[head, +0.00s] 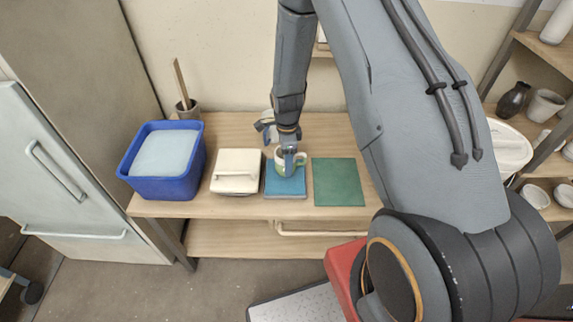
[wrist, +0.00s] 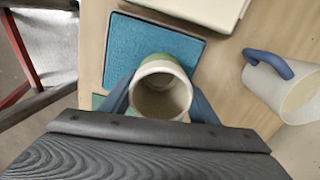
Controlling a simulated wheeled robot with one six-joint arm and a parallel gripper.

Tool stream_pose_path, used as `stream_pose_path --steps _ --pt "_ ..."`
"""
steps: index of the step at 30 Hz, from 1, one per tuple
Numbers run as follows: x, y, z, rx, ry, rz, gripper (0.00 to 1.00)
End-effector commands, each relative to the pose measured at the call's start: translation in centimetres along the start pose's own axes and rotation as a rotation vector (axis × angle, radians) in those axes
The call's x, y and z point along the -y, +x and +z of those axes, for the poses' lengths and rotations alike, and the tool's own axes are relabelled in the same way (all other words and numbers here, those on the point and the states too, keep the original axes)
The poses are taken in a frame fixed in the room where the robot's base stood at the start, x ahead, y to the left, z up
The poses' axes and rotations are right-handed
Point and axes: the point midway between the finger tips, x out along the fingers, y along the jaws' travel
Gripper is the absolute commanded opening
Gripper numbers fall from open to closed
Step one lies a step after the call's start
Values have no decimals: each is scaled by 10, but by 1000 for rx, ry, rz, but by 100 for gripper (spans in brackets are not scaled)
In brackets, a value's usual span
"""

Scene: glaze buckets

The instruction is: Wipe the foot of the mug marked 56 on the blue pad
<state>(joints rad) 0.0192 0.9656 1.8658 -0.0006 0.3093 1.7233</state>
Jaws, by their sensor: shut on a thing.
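A cream and green mug (head: 279,166) is held upright in my gripper (head: 289,158), over the far part of the blue pad (head: 285,188). In the wrist view the mug (wrist: 161,91) shows its open top, with a finger on each side. I cannot tell whether the foot touches the pad. No number shows on the mug.
A green mat (head: 338,183) lies right of the blue pad. A lidded cream box (head: 236,172) stands close on its left, then a blue bucket of pale glaze (head: 163,187). A cup with a wooden stick (head: 188,111) stands behind the bucket. Shelves with pots are far right.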

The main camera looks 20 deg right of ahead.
Motion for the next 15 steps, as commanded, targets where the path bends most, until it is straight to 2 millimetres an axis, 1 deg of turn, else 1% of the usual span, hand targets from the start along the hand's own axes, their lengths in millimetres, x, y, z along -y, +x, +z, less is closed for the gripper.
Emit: stream_pose_path --steps 3,8,11,15 --pt "9 1 -1 0 1 -1 24" --pt "15 0 -2 0 1 -1 24" --pt "13 -1 -2 0 0 0 24" --pt "3 -2 0 0 0 2 24"
